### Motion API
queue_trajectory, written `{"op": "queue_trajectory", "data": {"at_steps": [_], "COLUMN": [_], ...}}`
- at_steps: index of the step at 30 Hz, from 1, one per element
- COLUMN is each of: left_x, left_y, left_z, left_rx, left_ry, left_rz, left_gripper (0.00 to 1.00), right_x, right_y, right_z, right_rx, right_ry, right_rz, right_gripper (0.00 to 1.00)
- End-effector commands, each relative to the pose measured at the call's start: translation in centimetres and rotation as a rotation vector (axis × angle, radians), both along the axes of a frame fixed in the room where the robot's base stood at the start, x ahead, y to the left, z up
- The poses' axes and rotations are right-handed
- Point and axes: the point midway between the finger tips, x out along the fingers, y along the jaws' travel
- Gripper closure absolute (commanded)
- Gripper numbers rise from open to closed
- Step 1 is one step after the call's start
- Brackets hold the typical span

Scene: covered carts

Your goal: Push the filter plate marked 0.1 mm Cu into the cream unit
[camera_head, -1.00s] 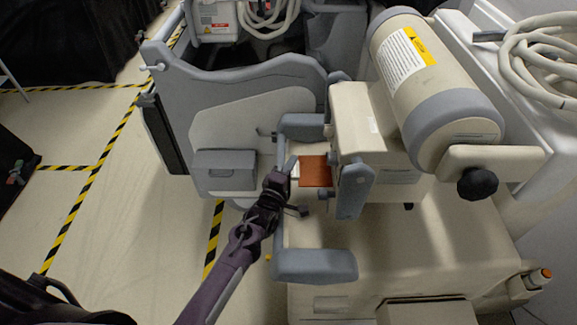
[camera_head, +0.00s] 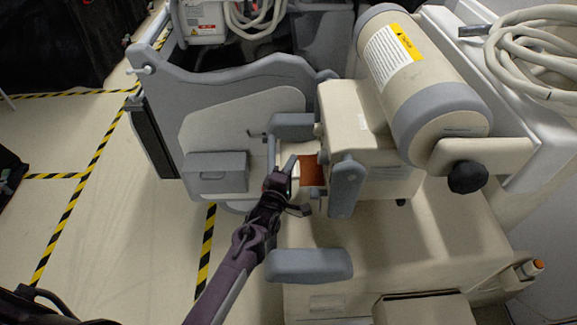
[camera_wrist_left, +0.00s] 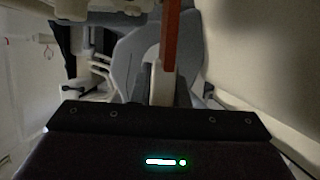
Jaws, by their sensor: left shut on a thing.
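The filter plate is a copper-brown sheet (camera_head: 313,172) with a pale handle end on its left. Its right side meets the cream unit (camera_head: 345,118), beside the grey upright handle, and part of it is hidden there. Any marking on it is too small to read. My left gripper (camera_head: 291,172) is shut on the plate's pale end, just left of the unit. In the left wrist view the plate (camera_wrist_left: 171,38) shows edge-on as a brown strip above the pale end (camera_wrist_left: 162,86).
A beige cylinder (camera_head: 415,75) with grey bands sits on the unit, with a black knob (camera_head: 468,178) at its right. A grey-panelled machine (camera_head: 230,95) stands behind.

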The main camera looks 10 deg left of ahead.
Motion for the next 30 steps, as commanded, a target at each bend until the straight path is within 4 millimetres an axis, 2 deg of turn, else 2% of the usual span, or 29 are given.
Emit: {"op": "queue_trajectory", "data": {"at_steps": [30], "left_x": [0.7], "left_y": [-3.0], "left_z": [0.1], "left_rx": [-0.007], "left_ry": [-0.001], "left_rz": [-0.006], "left_gripper": [1.0], "right_x": [0.0], "right_y": [0.1], "right_z": [-0.7], "right_rx": [0.002], "right_ry": [0.0], "right_rz": [-0.001], "right_gripper": [0.6]}}
